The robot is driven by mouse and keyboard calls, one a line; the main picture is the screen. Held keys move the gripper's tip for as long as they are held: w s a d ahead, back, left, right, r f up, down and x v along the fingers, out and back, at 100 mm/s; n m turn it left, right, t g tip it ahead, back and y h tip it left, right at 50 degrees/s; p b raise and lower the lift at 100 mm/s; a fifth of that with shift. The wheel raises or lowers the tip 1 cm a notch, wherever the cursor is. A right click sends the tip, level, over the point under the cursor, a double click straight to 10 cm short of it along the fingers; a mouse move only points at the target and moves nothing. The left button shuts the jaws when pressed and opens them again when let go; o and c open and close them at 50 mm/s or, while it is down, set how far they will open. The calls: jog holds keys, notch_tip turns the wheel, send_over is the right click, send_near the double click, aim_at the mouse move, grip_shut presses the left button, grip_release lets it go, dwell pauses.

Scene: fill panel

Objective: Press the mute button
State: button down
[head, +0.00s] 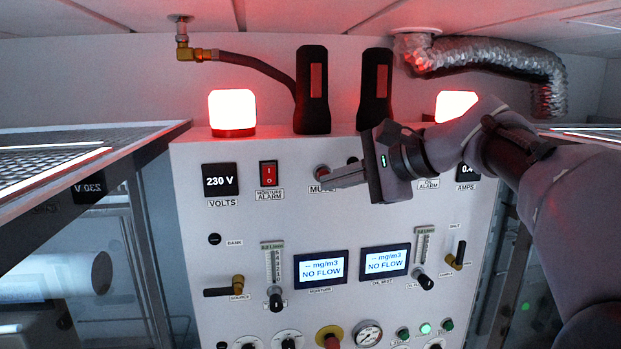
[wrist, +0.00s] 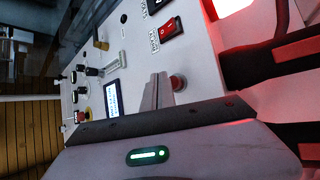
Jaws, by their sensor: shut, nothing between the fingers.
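The mute button (head: 322,171) is a small round red knob on the upper part of the pale panel, and its "MUTE" label is partly covered by my fingers. My gripper (head: 326,181) reaches in from the right with its grey fingers shut and empty, the tips at the button's lower edge in the head view. In the wrist view the red button (wrist: 178,83) shows right beside the shut fingertips (wrist: 160,77). I cannot tell whether the tips touch the button or the panel.
Two lit red lamps (head: 233,110) and two black handheld units (head: 312,90) stand on top of the panel. A red moisture alarm switch (head: 268,175) sits left of the button. Displays (head: 320,268), flow tubes and valves fill the area below.

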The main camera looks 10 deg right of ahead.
jog(key=shift+s+b, duration=1.2)
jog(key=shift+s, duration=1.3)
jog(key=s+a+f+n+g+h+b, duration=0.1)
jog(key=s+f+n+h+b, duration=0.1)
jog(key=s+f+b, duration=0.5)
jog(key=s+a+f+n+g+h+b, duration=0.1)
jog(key=s+f+n+b, duration=0.3)
jog(key=f+b, duration=1.5)
jog(key=s+a+f+n+g+h+b, duration=0.2)
jog(key=s+f+b, duration=1)
jog(key=f, duration=3)
jog(key=shift+a+f+n+h+b, duration=0.2)
jog(key=shift+a+n+h+b, duration=0.2)
jog(key=shift+n+h+b, duration=0.3)
